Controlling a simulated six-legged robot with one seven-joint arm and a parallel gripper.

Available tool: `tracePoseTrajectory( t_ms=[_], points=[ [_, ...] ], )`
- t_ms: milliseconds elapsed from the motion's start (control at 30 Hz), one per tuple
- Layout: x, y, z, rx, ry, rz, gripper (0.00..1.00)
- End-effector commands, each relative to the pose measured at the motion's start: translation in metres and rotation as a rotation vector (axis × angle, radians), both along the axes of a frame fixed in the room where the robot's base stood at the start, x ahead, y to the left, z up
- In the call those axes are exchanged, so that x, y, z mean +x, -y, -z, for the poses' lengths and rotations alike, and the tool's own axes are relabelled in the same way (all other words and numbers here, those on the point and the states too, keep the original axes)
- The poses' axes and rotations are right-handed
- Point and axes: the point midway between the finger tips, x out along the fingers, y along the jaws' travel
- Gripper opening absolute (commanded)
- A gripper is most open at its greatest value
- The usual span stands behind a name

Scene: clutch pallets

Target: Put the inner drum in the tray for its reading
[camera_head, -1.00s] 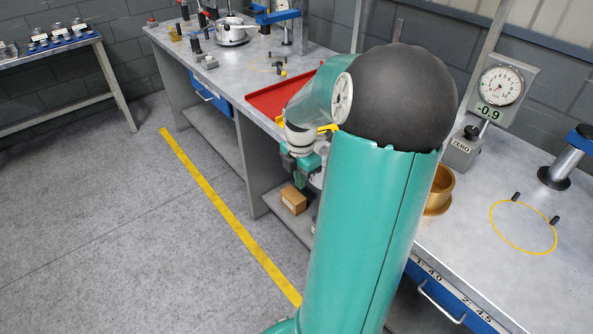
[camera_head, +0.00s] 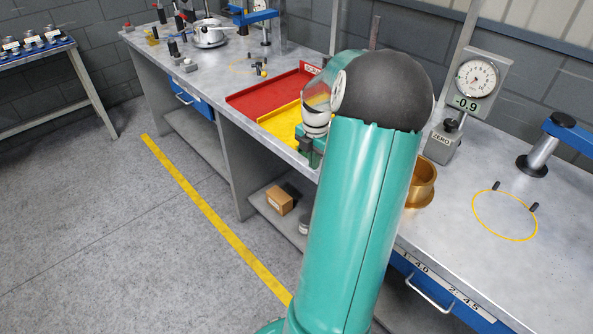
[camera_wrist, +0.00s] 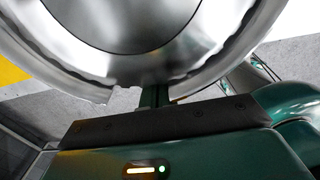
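A large silver round metal part with a dark centre, which looks like the inner drum (camera_wrist: 200,50), fills the top of the wrist view. My gripper (camera_wrist: 155,95) meets its near rim and seems shut on it; the far fingertip is hidden behind the rim. In the head view my arm hides the drum and fingertips; only my wrist shows over the bench front, beside the trays. A red tray (camera_head: 262,92) with a partly visible "SCRAP" label lies on the bench. A yellow tray (camera_head: 280,122) lies next to it, partly behind my wrist. The gauge display (camera_head: 466,103) reads -0.9.
A brass ring-shaped part (camera_head: 421,186) stands on the bench right of my arm, near the gauge's ZERO box (camera_head: 443,143). A yellow outlined circle with two black pegs (camera_head: 505,216) lies further right. A cardboard box (camera_head: 280,200) is on the lower shelf. The floor left is clear.

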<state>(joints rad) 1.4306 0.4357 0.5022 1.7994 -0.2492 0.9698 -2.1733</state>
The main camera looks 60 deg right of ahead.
Motion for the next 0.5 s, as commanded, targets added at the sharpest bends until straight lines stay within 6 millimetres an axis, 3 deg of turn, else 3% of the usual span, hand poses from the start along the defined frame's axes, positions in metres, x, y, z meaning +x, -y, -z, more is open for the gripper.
tracePoseTrajectory(
  t_ms=[100, 200, 333, 500],
  points=[
    [-0.008, 0.036, 0.001, -0.002, 0.002, 0.003, 0.00],
    [-0.013, 0.058, 0.000, -0.001, 0.001, 0.002, 0.00],
    [-0.016, 0.074, 0.000, -0.002, 0.001, 0.000, 0.00],
    [-0.018, 0.077, 0.000, -0.002, 0.000, -0.001, 0.00]
  ],
)
